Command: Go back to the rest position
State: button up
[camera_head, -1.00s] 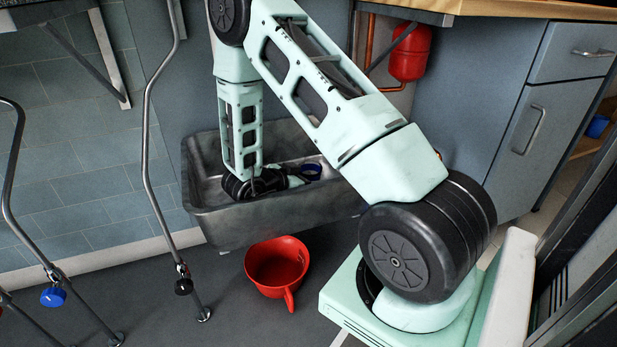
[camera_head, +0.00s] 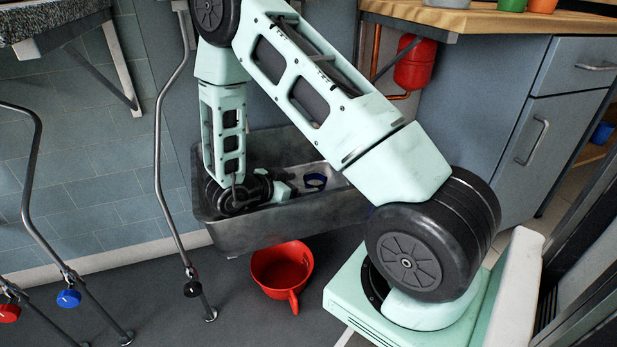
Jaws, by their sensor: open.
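My arm reaches over a grey metal sink (camera_head: 245,232) set low against the wall. Its wrist hangs down inside the sink at the left, and my gripper (camera_head: 284,190) points right from it, low over the basin. The jaws are open, though the fingers are small and hard to make out. I cannot see anything held.
A red bucket (camera_head: 281,268) stands on the floor before the sink. Bent metal pipes with blue (camera_head: 69,298) and red (camera_head: 9,312) valve handles stand left. A wooden worktop (camera_head: 480,20) over grey cabinets and a red tank (camera_head: 415,65) are at the right.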

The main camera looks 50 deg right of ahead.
jog(key=shift+w+a+r, duration=0.1)
jog(key=shift+a+r, duration=0.15)
jog(key=shift+a, duration=0.4)
